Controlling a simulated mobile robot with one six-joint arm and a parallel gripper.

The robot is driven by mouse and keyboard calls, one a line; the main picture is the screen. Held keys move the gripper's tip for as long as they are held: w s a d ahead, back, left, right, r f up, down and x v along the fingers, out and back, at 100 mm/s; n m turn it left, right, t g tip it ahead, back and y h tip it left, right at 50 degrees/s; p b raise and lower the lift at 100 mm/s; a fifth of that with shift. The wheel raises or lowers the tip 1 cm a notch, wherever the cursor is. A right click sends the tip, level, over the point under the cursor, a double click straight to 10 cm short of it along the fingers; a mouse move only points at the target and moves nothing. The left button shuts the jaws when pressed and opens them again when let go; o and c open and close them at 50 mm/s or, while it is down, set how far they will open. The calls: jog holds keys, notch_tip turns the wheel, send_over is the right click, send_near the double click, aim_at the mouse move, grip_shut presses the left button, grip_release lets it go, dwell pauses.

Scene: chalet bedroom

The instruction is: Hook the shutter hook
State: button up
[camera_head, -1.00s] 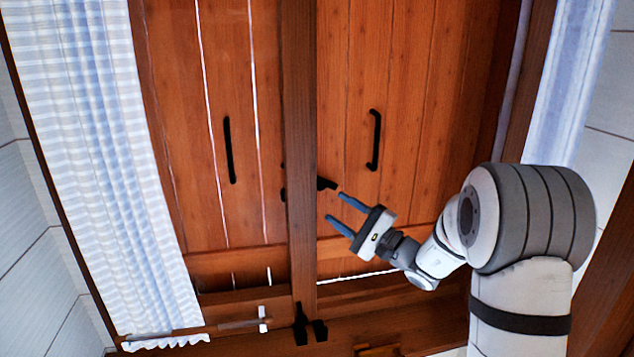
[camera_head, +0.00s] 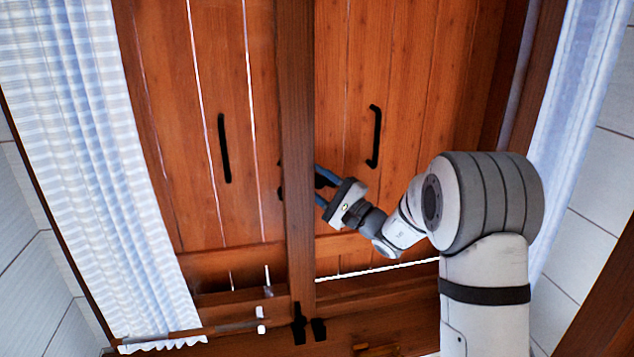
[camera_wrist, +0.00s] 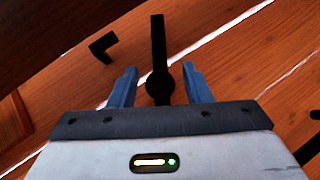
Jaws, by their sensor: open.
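The black shutter hook (camera_wrist: 158,50) shows in the wrist view as a straight bar rising from a round pivot. My gripper (camera_wrist: 160,69) is open, with one blue finger on each side of the hook near its pivot; contact cannot be told. A black L-shaped catch (camera_wrist: 103,47) sits to the left of the hook. In the head view my gripper (camera_head: 318,184) is beside the wooden centre post (camera_head: 296,110) and mostly covers the hook. The left shutter (camera_head: 172,110) and right shutter (camera_head: 430,90) are wooden boards with bright slits between some of them.
Black handles stand on the left shutter (camera_head: 224,148) and right shutter (camera_head: 375,137). The centre post runs close to my fingertips. Curtains hang at the left (camera_head: 85,150) and right (camera_head: 570,120). Black fittings (camera_head: 300,325) are on the lower frame.

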grip_shut()
dwell(0.4)
